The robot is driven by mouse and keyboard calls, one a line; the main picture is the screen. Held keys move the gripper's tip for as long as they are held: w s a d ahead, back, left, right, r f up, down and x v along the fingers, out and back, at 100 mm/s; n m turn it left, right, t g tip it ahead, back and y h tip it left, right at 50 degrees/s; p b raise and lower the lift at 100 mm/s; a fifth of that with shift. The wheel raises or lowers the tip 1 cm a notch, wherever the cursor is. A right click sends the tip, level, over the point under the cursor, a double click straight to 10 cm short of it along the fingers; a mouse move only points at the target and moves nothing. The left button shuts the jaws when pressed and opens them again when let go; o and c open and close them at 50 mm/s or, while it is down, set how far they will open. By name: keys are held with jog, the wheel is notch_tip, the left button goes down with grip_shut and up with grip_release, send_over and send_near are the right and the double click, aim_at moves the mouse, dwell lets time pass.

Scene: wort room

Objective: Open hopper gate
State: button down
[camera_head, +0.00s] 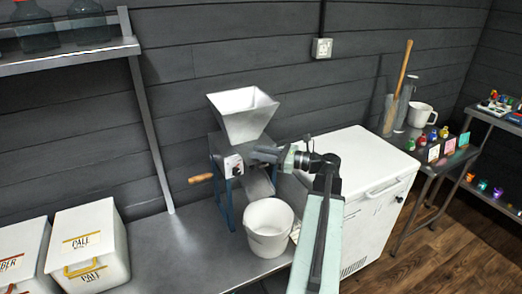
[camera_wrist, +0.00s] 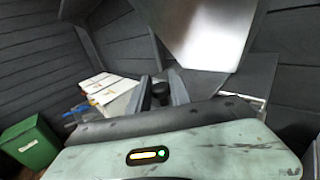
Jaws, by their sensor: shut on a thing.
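The grain mill (camera_head: 222,152) stands on blue legs on the metal bench, with a pale, flared hopper (camera_head: 243,110) on top. A crank with a wooden handle (camera_head: 201,178) sticks out to its left. My gripper (camera_head: 262,154) is at the mill's right side, just below the hopper. In the wrist view my two fingers (camera_wrist: 161,90) are shut on a small dark knob (camera_wrist: 160,91) at the mill. The hopper shows large above them in that view (camera_wrist: 205,32). The gate plate itself is hidden, so I cannot tell its position.
A white bucket (camera_head: 268,238) stands below the mill's chute (camera_head: 259,184). A white chest (camera_head: 365,165) stands to the right, under my arm. White lidded bins (camera_head: 88,245) stand at the left. A shelf (camera_head: 75,58) with bottles hangs above. Bare bench (camera_head: 180,245) lies between bins and mill.

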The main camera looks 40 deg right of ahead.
jog(key=c, duration=1.2)
grip_release()
jog(key=shift+d, duration=0.15)
jog(key=shift+w, duration=0.1)
jog(key=v, duration=0.7)
jog(key=shift+s, duration=0.4)
